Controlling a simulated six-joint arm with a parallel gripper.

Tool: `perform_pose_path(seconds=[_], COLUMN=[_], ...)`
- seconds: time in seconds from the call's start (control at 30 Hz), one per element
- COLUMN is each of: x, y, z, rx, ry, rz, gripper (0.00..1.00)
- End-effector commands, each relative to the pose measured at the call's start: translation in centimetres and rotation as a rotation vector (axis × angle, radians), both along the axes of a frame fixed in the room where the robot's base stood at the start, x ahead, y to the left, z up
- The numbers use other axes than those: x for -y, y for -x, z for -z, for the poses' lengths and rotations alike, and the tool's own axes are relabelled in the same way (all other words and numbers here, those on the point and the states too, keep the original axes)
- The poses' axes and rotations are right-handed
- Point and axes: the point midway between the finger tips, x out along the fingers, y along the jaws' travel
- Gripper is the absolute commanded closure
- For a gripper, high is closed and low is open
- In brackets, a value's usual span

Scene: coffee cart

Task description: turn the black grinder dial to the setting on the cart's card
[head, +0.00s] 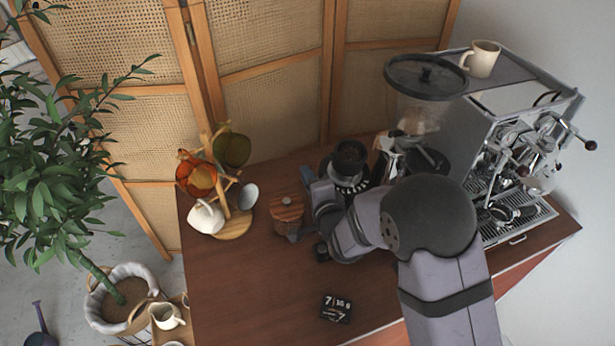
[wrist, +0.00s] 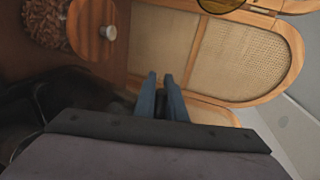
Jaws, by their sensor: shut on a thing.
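My gripper (head: 310,178) is at the left side of the small black grinder (head: 350,158), left of its white-marked ring. In the wrist view, my gripper's two blue-grey fingers (wrist: 161,82) are close together, shut on a dark thing between them. From its place this is the black dial, but it is mostly hidden and its setting cannot be read. The black card (head: 336,307) lies on the cart's front part; its white print appears to read 7 and 18 g.
A jar with a wooden lid (head: 287,207) stands just left of my gripper; its lid also shows in the wrist view (wrist: 92,30). A cup rack (head: 236,222) is farther left. The espresso machine (head: 520,170) fills the right. The front-left cart top is clear.

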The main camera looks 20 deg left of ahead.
Motion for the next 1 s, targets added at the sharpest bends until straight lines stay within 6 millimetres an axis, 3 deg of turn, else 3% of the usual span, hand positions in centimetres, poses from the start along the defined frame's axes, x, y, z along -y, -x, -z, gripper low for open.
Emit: perform_pose_path(seconds=[0.37,1.0], x=[0.7,3.7], y=[0.8,3.5], z=[0.5,0.8], rx=[0.018,0.084], ry=[0.019,0.086], rz=[-0.119,-0.565], gripper=[1.00,1.00])
